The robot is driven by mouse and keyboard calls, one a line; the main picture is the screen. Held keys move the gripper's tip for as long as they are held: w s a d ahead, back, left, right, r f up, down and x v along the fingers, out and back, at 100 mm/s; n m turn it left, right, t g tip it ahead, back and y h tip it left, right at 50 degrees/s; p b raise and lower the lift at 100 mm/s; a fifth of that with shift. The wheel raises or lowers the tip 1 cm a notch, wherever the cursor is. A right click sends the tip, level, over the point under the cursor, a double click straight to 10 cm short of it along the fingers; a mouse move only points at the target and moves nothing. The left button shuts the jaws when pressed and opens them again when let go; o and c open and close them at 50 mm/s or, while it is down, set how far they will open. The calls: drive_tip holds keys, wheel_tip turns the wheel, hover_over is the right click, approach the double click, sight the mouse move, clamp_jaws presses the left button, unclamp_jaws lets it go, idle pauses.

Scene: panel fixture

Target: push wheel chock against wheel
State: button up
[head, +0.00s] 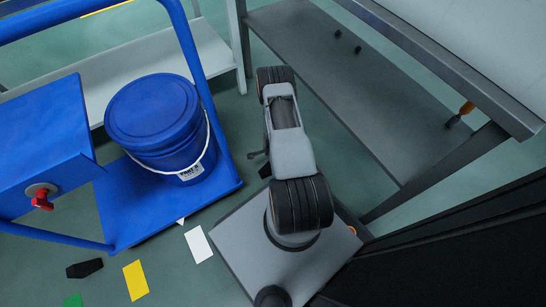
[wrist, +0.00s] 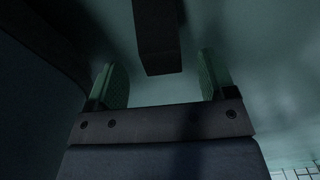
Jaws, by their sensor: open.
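In the wrist view, my gripper (wrist: 161,80) has its two green-padded fingers spread apart. A dark block (wrist: 157,42), which may be the wheel chock, lies between and beyond the fingertips. It shows a gap to each finger and runs out of the top of the picture. In the head view, my arm hides most of the gripper, and a small dark patch beside the arm cannot be made out. A black angular piece (head: 85,268) lies on the floor at the lower left. No wheel can be made out with certainty.
A blue cart (head: 165,215) carries a lidded blue bucket (head: 160,125), left of my arm. A red knob (head: 42,201) is on its panel. Yellow (head: 136,280) and white (head: 198,244) rectangles mark the floor. A grey bench with a lower shelf (head: 350,85) stands on the right.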

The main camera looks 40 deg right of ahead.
sight(266, 171)
drive_tip(key=shift+f+b, duration=0.75)
drive_tip(key=shift+f, duration=1.35)
drive_tip(key=shift+c, duration=0.2)
